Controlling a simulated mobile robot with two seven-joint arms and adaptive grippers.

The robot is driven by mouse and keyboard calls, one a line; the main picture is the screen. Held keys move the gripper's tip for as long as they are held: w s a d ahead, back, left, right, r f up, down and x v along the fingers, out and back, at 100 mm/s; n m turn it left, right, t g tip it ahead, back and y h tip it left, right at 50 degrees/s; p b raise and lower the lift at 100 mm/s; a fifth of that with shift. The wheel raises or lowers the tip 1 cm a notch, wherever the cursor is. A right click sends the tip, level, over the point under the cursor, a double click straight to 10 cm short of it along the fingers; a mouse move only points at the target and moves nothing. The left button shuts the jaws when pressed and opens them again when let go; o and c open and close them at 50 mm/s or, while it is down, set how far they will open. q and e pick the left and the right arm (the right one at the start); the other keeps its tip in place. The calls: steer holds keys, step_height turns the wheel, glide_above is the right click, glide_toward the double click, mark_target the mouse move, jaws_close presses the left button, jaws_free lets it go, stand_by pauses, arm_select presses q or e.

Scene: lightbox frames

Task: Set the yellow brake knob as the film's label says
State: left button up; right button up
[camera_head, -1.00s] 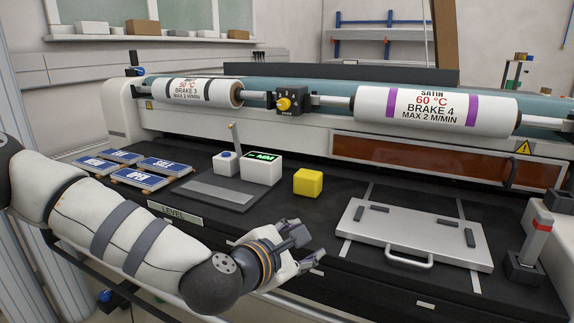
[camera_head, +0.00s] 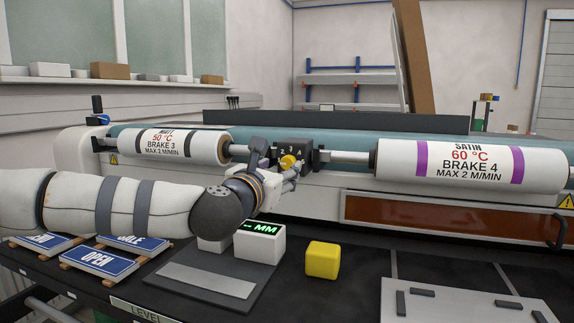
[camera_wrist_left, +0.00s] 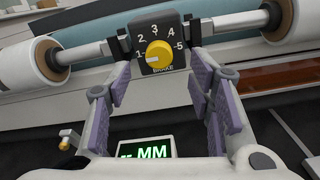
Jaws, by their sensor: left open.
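The yellow brake knob (camera_head: 289,162) sits on a black dial box (camera_head: 318,158) between the two film rolls. In the left wrist view the knob (camera_wrist_left: 158,54) has numbers 1 to 5 around it, and its pale mark seems to face 1. The left film roll (camera_head: 178,147) reads MATT, 50 °C, BRAKE 3. The right film roll (camera_head: 468,164) reads SATIN, 60 °C, BRAKE 4. My left gripper (camera_head: 273,165) is open and empty in front of the knob, which shows between and beyond its fingers; contact is not visible. My right gripper is out of view.
Below my left arm are a white box with a green MM display (camera_head: 260,243), a yellow cube (camera_head: 322,260) and blue sign plates (camera_head: 97,263). A silver plate (camera_head: 455,306) lies at front right. Metal roll shafts (camera_head: 350,157) flank the dial.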

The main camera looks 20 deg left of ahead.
mark_target(287, 163)
arm_select(q)
steer(key=w, duration=0.5)
steer(key=shift+w+f, duration=0.15)
steer(key=shift+w, duration=0.4)
jaws_close()
